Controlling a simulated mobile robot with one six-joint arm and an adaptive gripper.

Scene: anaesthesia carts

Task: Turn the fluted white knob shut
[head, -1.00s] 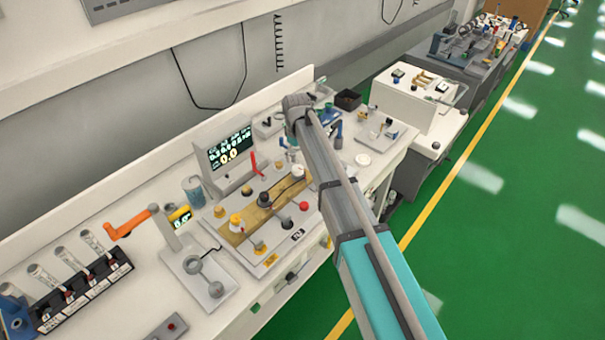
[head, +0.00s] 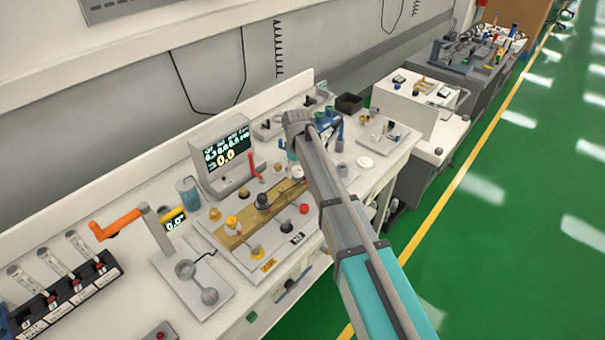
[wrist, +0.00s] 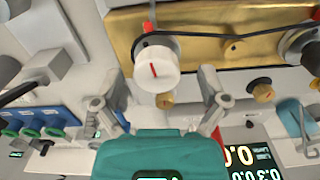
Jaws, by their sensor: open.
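In the wrist view a white knob (wrist: 156,70) with a red line on its face stands out from a brass-coloured plate (wrist: 210,52). My gripper (wrist: 162,84) is open, with one finger to the left of the knob and one to the right. Gaps show on both sides, and I see no contact. In the head view my arm comes in from the lower right and ends over the bench panel.
A smaller brass knob (wrist: 165,100) sits just below the white one, near my gripper body. A dark cord runs along the brass plate. In the head view a screen (head: 227,150), a red lever (head: 253,170) and an orange-handled crank (head: 117,224) stand left of my arm.

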